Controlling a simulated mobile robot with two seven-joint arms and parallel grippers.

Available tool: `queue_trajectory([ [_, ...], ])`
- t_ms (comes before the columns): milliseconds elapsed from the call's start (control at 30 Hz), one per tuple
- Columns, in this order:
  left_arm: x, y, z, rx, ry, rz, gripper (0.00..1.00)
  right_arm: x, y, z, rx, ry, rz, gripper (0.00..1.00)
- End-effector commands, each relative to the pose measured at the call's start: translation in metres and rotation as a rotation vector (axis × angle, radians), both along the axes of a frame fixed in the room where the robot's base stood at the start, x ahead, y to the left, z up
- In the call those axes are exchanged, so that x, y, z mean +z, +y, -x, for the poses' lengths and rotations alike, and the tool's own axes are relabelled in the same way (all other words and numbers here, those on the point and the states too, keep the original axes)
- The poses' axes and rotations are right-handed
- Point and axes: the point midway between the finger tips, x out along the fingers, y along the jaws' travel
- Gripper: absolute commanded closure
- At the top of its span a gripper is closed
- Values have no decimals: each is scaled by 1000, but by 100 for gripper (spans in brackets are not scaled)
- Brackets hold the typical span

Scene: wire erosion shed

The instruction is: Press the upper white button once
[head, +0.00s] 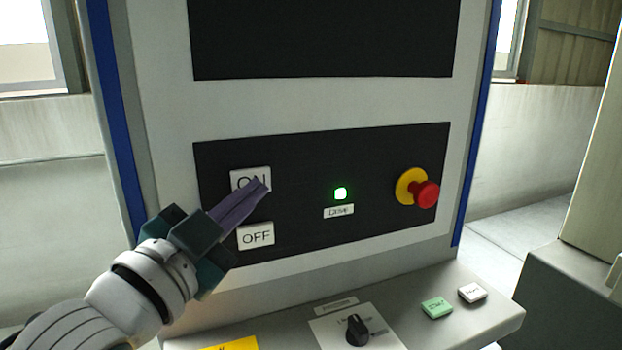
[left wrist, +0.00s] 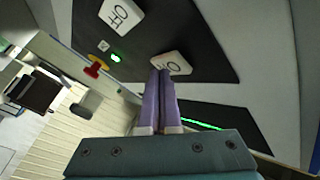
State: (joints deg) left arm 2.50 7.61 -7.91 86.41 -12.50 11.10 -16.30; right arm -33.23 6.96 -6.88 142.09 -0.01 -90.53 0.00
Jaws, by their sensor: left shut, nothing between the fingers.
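The upper white button (head: 242,176), marked ON, sits on the black panel (head: 300,160) above the white OFF button (head: 256,236). My left gripper (head: 262,186) is shut and empty, its purple fingertips over the lower right part of the ON button. In the left wrist view the fingertips (left wrist: 160,72) reach the edge of the ON button (left wrist: 175,62) and hide a little of it. I cannot tell whether they touch it. The OFF button also shows there (left wrist: 121,15). My right gripper is not in view.
A lit green lamp (head: 340,193) and a red emergency stop (head: 426,195) on a yellow collar are right of the buttons. The ledge below carries a black rotary knob (head: 356,331), a green button (head: 437,307) and a small white button (head: 472,293).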

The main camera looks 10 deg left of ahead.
Motion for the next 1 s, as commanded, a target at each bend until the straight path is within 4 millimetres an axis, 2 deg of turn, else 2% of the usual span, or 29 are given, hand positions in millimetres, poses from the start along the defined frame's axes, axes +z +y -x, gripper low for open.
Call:
queue_trajectory([
  [233, 1, -6, 10, 1, 0, 2, 100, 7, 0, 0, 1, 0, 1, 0],
  [567, 1, -7, 11, 0, 0, 1, 100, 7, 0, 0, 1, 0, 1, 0],
  [1000, 1, -30, 45, 0, 2, 4, 100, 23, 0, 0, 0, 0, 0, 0],
])
